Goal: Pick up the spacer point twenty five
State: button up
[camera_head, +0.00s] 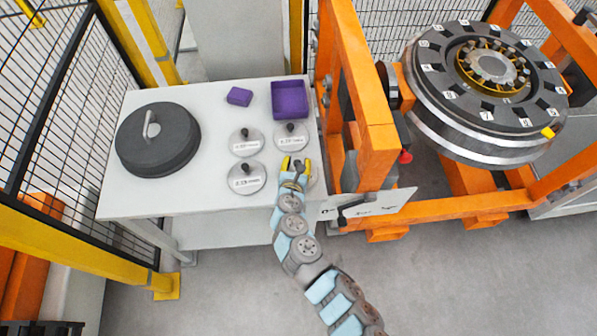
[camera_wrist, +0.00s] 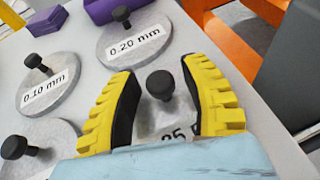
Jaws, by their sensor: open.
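The spacer under my gripper is a grey disc with a black knob (camera_wrist: 160,84). Its label (camera_wrist: 176,134) is partly covered and shows "25". In the head view this disc (camera_head: 312,176) is at the table's right front, mostly hidden by my gripper (camera_head: 294,163). In the wrist view my gripper (camera_wrist: 163,100) is open, with one yellow finger on each side of the knob. I see gaps between the fingers and the knob.
Other knobbed discs stand near: 0.20 mm (camera_wrist: 135,42), 0.10 mm (camera_wrist: 50,85) and one at front left (camera_head: 246,178). A large dark disc (camera_head: 157,140), a purple tray (camera_head: 290,98) and a purple block (camera_head: 239,96) share the table (camera_head: 215,206). The orange gantry (camera_head: 358,100) stands close at right.

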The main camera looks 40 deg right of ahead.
grip_shut()
